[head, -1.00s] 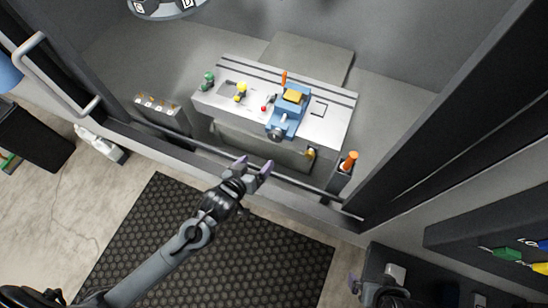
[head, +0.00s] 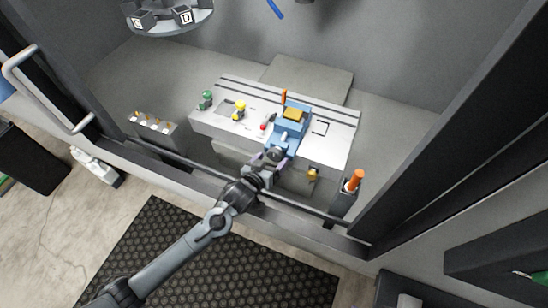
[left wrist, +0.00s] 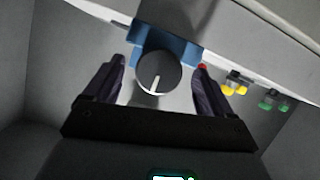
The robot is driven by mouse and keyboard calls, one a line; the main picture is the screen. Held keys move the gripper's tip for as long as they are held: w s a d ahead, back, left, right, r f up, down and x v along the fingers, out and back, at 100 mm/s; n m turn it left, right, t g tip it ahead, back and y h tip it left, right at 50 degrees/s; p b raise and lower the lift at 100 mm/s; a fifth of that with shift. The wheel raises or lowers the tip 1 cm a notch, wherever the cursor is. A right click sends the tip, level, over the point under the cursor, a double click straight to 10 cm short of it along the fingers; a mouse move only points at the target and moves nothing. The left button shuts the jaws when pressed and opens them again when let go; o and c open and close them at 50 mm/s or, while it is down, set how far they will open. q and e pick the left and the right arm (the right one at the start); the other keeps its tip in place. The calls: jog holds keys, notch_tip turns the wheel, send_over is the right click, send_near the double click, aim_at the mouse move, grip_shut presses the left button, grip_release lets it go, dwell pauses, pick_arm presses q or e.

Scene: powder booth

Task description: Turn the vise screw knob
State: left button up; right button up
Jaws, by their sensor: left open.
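The blue vise (head: 284,140) with a yellow block (head: 293,114) in its jaws stands on the grey slotted work table. Its dark round screw knob (left wrist: 158,73), with a white line on its face, points at the camera in the left wrist view. In the head view the knob (head: 276,154) is partly covered by my left gripper (head: 271,161). My left gripper is open, with one purple-grey finger on each side of the knob in the left wrist view (left wrist: 160,68). Gaps show between knob and fingers. My right gripper is out of view.
Green (head: 206,98) and yellow (head: 239,109) knobs stand left of the vise on the table (head: 338,137). An orange-handled tool (head: 355,179) stands in a holder at right. A dark rail (head: 190,160) crosses beneath my left arm.

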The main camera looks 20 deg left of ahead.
pick_arm(q)
jog(key=shift+x, duration=1.3)
jog(key=c, duration=1)
jog(key=shift+o, duration=0.2)
jog(key=shift+r, duration=0.1)
